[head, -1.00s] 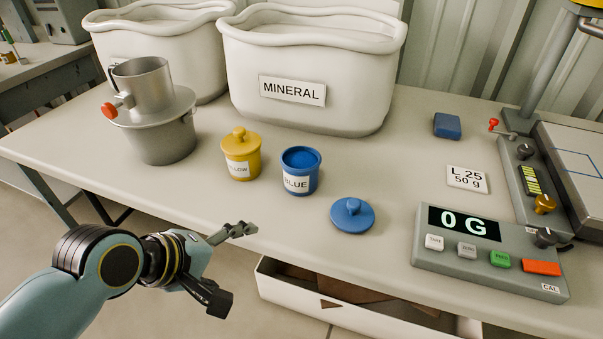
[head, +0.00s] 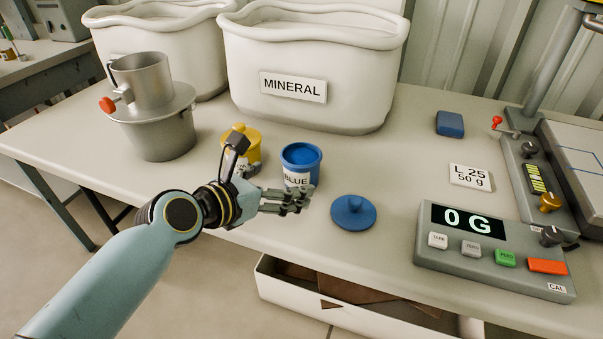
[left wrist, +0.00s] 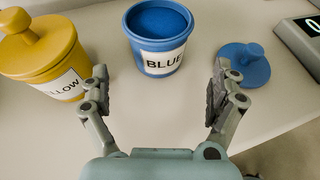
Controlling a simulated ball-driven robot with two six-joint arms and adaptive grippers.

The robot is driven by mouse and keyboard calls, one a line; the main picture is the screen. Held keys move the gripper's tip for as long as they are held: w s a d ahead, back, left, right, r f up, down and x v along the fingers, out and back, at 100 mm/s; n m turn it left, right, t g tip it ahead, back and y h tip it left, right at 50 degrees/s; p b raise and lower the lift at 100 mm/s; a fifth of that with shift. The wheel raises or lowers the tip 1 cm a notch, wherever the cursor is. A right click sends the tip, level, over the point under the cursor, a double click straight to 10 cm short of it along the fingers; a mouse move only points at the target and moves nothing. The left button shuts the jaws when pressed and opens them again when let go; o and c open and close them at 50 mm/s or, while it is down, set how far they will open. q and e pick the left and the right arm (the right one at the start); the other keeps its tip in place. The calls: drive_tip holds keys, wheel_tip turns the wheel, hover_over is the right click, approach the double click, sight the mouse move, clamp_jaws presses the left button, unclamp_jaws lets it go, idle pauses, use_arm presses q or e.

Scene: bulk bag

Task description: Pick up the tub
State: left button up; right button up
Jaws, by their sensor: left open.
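The blue tub (head: 301,162) stands upright and open on the bench, filled with blue material and labelled BLUE. Its blue lid (head: 353,212) lies on the bench to its right. The yellow tub (head: 248,145) stands to its left with its lid on, partly hidden by my left gripper (head: 300,198). That gripper is open and empty just in front of the blue tub, covering part of its label. In the left wrist view the blue tub (left wrist: 158,40) sits ahead, beyond the spread fingertips (left wrist: 158,82), centred between them and apart from them. My right gripper is not in view.
The MINERAL bin (head: 310,75) stands behind the tubs. A metal pot with a jug (head: 150,110) is at left. The scale display (head: 495,250), a sign card (head: 470,176) and a blue block (head: 450,124) are at right. An open drawer (head: 340,312) sits below the front edge.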

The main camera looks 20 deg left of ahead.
sight(289, 175)
use_arm(q)
drive_tip(key=b+x, duration=0.1)
drive_tip(key=x, duration=0.5)
drive_tip(key=shift+a+r+b, duration=0.1)
drive_tip(key=shift+a+b, duration=0.05)
drive_tip(key=shift+b, duration=0.2)
drive_tip(key=shift+c, duration=0.4)
drive_tip(key=c, duration=1.5)
drive_tip(key=shift+o, duration=0.2)
drive_tip(key=shift+r, duration=0.2)
wheel_tip(289, 175, up, 5)
drive_tip(key=p, duration=0.2)
drive_tip(key=shift+f+p, duration=0.15)
drive_tip(key=shift+p, duration=0.2)
drive_tip(key=s+r+p, duration=0.3)
drive_tip(key=s+r, duration=0.3)
drive_tip(key=s, duration=0.5)
drive_tip(key=shift+s+a, duration=0.25)
drive_tip(key=shift+a, duration=0.15)
